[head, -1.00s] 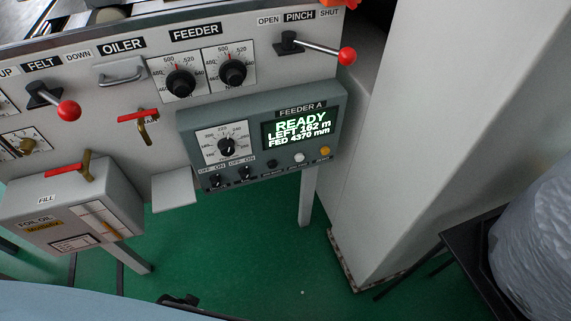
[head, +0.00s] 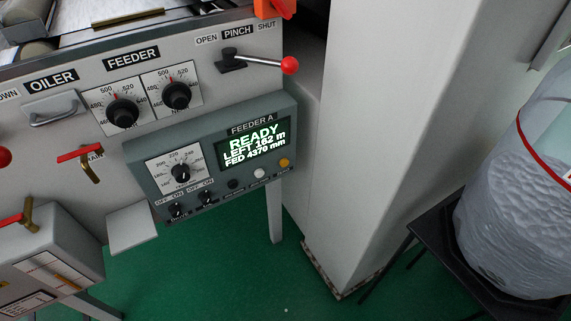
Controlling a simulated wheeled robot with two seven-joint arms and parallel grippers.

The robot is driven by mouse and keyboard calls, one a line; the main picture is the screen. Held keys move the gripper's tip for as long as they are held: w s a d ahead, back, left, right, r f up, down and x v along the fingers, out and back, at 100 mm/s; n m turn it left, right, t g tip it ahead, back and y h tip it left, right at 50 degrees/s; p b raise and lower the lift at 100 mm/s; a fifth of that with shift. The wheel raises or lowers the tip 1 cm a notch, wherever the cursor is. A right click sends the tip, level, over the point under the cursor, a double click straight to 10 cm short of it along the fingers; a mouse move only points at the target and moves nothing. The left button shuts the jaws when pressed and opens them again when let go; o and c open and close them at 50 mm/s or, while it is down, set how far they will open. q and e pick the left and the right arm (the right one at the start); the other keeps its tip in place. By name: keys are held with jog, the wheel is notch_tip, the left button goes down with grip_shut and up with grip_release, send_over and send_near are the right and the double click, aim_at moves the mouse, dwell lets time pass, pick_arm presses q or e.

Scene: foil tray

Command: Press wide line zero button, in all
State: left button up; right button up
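The Feeder A control box (head: 140,157) hangs on the front of the grey machine. Its lit screen (head: 253,147) reads READY, LEFT 162 m, FED 4370 mm. Below the screen sit a dark button (head: 233,184), a white button (head: 259,174) and an amber button (head: 284,163) in a row. Their small labels are too blurred to read, so I cannot tell which is the line zero button. A dial (head: 181,172) and two OFF/ON switches (head: 206,197) are on the box's left part. Neither gripper shows.
A red-knobbed pinch lever (head: 289,66) sticks out above the box. A grey shelf-like plate (head: 132,228) juts out at its lower left. A grey column (head: 385,130) stands to the right, beside a dark stand (head: 433,215) bearing a wrapped roll (head: 505,215). Green floor lies below.

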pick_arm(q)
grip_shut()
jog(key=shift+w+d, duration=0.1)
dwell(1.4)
